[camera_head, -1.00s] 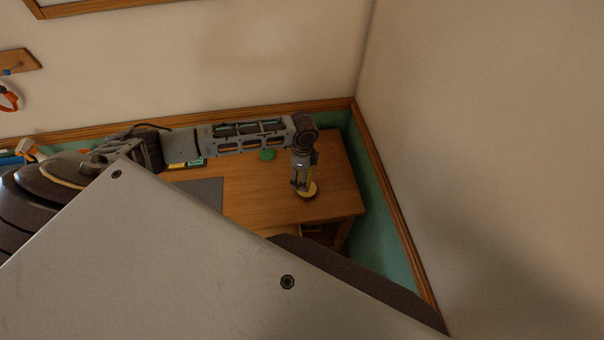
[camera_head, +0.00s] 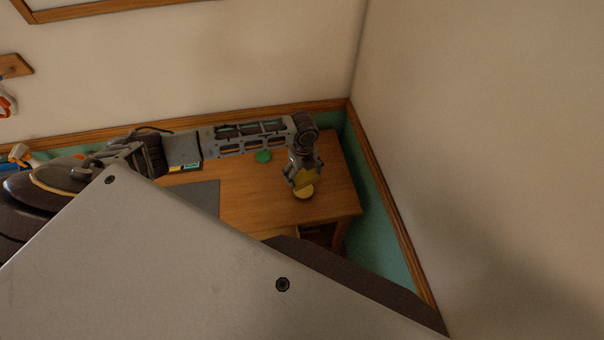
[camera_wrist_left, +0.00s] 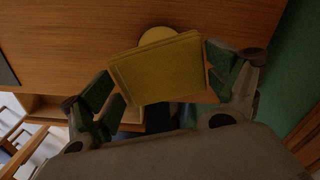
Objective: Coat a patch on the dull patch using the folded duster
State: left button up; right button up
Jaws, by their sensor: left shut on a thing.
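The folded duster (camera_wrist_left: 160,70) is a flat yellow block. My left gripper (camera_wrist_left: 166,82) is shut on it, one finger at each side, in the left wrist view. In the head view the gripper (camera_head: 303,180) points down over the right part of the wooden table, with the duster (camera_head: 306,178) at its tips. A round pale yellow disc (camera_head: 303,192) is just below the duster; the duster partly covers the disc (camera_wrist_left: 157,35) in the wrist view. Whether they touch I cannot tell. I cannot make out a dull patch for certain. My right gripper is out of view.
The wooden table (camera_head: 250,195) has a dark grey mat (camera_head: 206,194) on its left part and a green disc (camera_head: 263,156) near the back. Walls close in behind and to the right. The tabletop around the gripper is mostly clear. My own body hides the foreground.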

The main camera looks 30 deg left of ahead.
aim_at(303, 182)
pick_arm(q)
jog(key=shift+w+m, duration=0.1)
jog(key=shift+m, duration=1.6)
jog(key=shift+f, duration=0.1)
jog(key=shift+f+b, duration=0.45)
jog(key=shift+b, duration=0.2)
jog(key=shift+f+b, duration=2.45)
jog(key=shift+b, duration=0.4)
jog(key=shift+f, duration=0.5)
